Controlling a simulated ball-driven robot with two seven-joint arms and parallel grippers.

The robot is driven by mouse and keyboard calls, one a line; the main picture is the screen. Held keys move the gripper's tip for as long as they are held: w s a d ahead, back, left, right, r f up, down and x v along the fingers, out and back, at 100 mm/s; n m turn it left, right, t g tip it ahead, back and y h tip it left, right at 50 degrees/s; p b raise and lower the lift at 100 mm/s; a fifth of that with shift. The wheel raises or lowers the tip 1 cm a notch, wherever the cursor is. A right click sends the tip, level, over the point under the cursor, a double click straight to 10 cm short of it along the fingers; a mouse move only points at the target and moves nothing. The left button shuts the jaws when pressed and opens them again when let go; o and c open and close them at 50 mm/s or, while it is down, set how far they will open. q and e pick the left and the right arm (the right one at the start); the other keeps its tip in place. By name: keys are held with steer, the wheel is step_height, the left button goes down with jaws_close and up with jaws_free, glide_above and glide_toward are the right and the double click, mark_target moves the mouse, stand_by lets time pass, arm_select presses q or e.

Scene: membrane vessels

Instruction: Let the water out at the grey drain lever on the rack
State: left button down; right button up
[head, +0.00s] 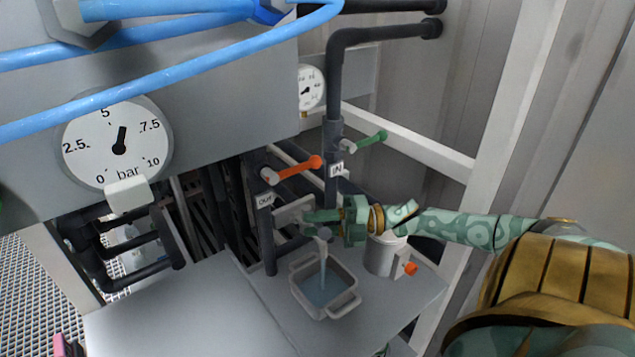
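My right gripper (322,215) reaches in from the right, its green fingers at a light grey piece on the rack (291,209), which seems to be the drain lever. The fingertips overlap its right end; I cannot tell whether they are closed on it. Just below the fingers, a grey spout (322,234) lets a stream of water (323,265) fall into a grey two-handled tub (344,273). Bluish water stands in the tub. My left gripper is not in view.
An orange lever (296,170) by the OUT label and a green lever (371,138) by the IN label sit above. A white bucket (381,255) with an orange knob stands right of the tub. A large bar gauge (117,145) and blue hoses fill the upper left.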

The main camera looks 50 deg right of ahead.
steer(key=v, duration=0.7)
steer(key=shift+s+d+p, duration=0.15)
steer(key=shift+d+p, duration=0.05)
steer(key=shift+p, duration=0.25)
